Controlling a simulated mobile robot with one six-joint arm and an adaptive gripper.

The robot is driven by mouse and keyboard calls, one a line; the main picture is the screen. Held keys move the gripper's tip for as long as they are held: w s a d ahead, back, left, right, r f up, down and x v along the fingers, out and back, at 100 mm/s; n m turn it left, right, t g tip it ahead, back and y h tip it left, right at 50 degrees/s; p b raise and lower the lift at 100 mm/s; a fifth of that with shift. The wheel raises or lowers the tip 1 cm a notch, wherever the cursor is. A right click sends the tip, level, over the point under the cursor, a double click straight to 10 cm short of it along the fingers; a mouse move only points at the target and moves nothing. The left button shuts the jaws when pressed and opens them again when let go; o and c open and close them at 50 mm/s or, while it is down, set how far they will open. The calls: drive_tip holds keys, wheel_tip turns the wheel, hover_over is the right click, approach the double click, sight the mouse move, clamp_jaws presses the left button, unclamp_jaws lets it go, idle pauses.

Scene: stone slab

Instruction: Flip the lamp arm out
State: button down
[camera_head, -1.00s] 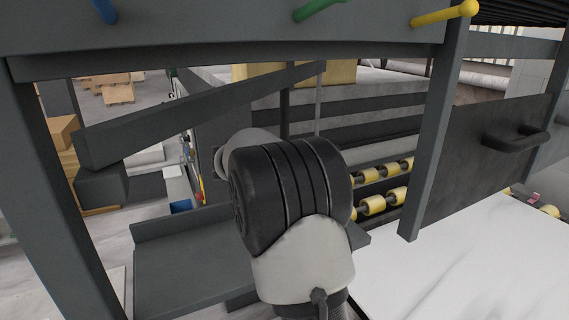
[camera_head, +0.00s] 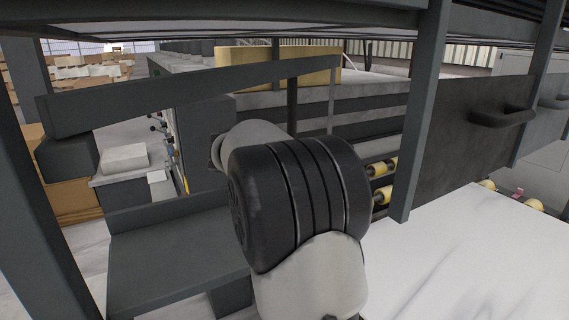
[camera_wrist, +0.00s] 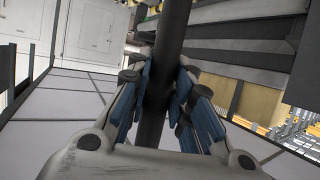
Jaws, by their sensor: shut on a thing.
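A dark round bar (camera_wrist: 172,40), apparently the lamp arm, runs down from the top of the wrist view between my fingers. My gripper (camera_wrist: 160,95) has blue finger pads on both sides of the bar and is shut on it. The far end of the bar is out of the wrist view. In the head view, my own wrist joint stands in front and hides the gripper and its grasp. I cannot make out a lamp head in either view.
A long dark beam (camera_head: 190,92) slants across the left, above a grey shelf (camera_head: 180,258). A dark upright post (camera_head: 421,120) and a panel with a handle (camera_head: 502,116) stand at the right. A white stone slab (camera_head: 470,262) lies low at the right, near yellow rollers (camera_head: 380,170).

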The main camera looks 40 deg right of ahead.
drive_tip(key=c, duration=1.4)
unclamp_jaws()
